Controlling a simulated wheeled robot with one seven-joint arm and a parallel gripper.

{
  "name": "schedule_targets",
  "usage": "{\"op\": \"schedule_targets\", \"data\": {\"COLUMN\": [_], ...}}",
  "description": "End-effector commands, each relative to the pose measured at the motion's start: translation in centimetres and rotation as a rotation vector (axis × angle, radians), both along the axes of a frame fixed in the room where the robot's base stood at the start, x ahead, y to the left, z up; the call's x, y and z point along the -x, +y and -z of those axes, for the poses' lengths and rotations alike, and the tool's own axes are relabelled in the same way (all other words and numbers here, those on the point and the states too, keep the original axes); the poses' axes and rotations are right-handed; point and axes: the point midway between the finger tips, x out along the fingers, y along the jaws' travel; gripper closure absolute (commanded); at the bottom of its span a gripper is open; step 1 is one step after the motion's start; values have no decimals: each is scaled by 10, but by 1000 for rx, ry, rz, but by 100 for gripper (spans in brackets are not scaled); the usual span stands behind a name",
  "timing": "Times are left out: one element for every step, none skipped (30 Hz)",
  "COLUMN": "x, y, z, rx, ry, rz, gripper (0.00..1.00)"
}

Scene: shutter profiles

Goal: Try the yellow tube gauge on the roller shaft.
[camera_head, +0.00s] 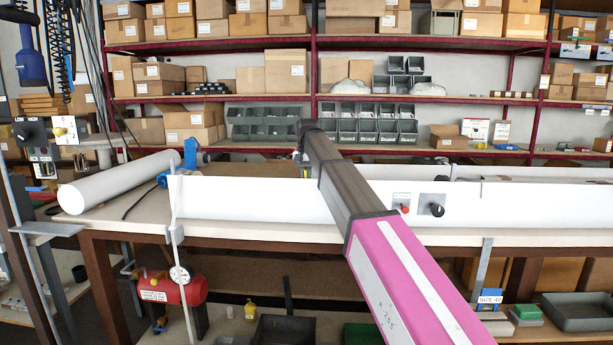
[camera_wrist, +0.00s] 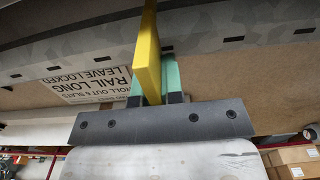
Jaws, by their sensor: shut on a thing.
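In the wrist view, my gripper (camera_wrist: 157,88) is shut on the yellow tube gauge (camera_wrist: 148,55), with teal fingers on either side of it. The gauge stands out from the fingers toward the top edge, where its far end is cut off. It overlaps a long, grey, slotted, curved metal surface (camera_wrist: 235,38), apparently the roller shaft. I cannot tell whether the gauge touches the shaft or is around it. In the head view, my pink and dark arm reaches over the bench, and the gauge and shaft cannot be made out clearly.
A long white panel (camera_head: 255,200) stands along the front of the bench (camera_head: 300,233). A white tube (camera_head: 118,182) lies at the left. A printed sign (camera_wrist: 90,86) lies on the brown surface below the grey metal. Shelves with boxes and bins (camera_head: 378,130) stand behind.

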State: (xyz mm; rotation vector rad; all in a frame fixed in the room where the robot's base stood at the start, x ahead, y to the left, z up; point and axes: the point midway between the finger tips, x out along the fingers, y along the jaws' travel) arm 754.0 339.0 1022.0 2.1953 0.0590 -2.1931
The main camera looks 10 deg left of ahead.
Motion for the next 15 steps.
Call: {"op": "schedule_targets", "data": {"x": [0,0,0,0,0,0,0,0,0,0,0,0,0,0,0], "y": [0,0,0,0,0,0,0,0,0,0,0,0,0,0,0], "z": [1,2,2,3,3,4,4,5,6,6,7,7,8,8,9], "rx": [0,0,0,0,0,0,0,0,0,0,0,0,0,0,0], "ry": [0,0,0,0,0,0,0,0,0,0,0,0,0,0,0], "rz": [0,0,0,0,0,0,0,0,0,0,0,0,0,0,0], "gripper": [100,100,100,100,100,100,100,100,100,100,100,100,100,100,100]}}
